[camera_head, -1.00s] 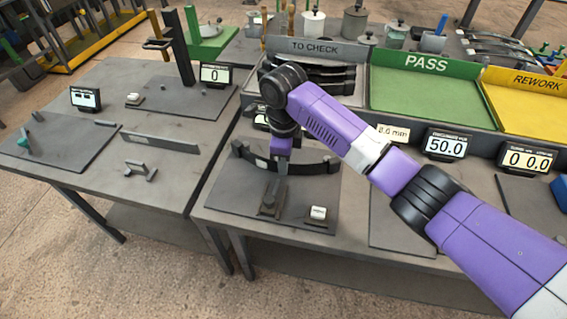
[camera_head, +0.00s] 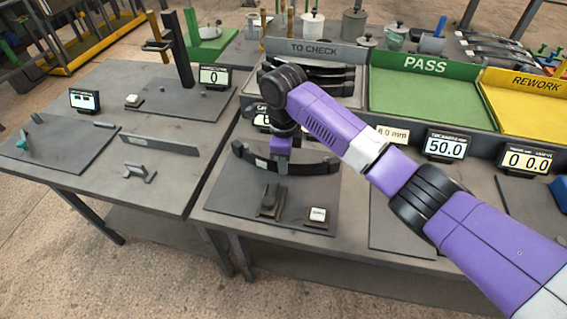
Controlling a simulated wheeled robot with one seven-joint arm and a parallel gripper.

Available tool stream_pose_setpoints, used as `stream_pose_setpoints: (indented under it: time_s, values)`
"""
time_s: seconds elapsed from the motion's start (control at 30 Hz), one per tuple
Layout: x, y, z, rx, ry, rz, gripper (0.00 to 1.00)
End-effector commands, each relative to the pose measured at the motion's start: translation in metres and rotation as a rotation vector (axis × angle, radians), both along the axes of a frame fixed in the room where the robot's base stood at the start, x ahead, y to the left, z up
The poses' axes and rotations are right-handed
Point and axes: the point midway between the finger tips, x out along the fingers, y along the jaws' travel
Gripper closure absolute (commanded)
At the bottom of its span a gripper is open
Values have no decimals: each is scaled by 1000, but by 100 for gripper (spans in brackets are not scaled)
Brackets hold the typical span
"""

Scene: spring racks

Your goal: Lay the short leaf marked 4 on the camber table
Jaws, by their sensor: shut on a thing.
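My gripper (camera_head: 280,153) points down and is shut on a dark curved leaf (camera_head: 315,167) near its middle. The leaf lies across the picture, with a small pale mark (camera_head: 260,162) on its left part that is too small to read. It is at or just above the dark plate (camera_head: 228,193) at the front of the right bench; I cannot tell whether it touches. My gripper's fingertips are mostly hidden. I cannot tell which station is the camber table, as no such label is readable.
A dark block (camera_head: 268,200) and a white-topped button (camera_head: 318,214) stand on the plate in front of the leaf. Behind are the TO CHECK rack (camera_head: 315,48) with dark leaves, the green PASS tray (camera_head: 425,66) and the yellow REWORK tray (camera_head: 530,82). A left bench (camera_head: 105,185) holds other fixtures.

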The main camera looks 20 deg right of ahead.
Motion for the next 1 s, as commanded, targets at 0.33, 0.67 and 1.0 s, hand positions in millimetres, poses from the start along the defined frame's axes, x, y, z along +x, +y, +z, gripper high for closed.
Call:
stream_pose_setpoints:
  time_s: [0.33, 0.67, 1.0]
  values:
    - [2, -1, -2, -1, -5, -2, 90]
    - [1, -1, -3, 0, -2, -1, 67]
    - [-1, 0, -4, 0, 2, 1, 45]
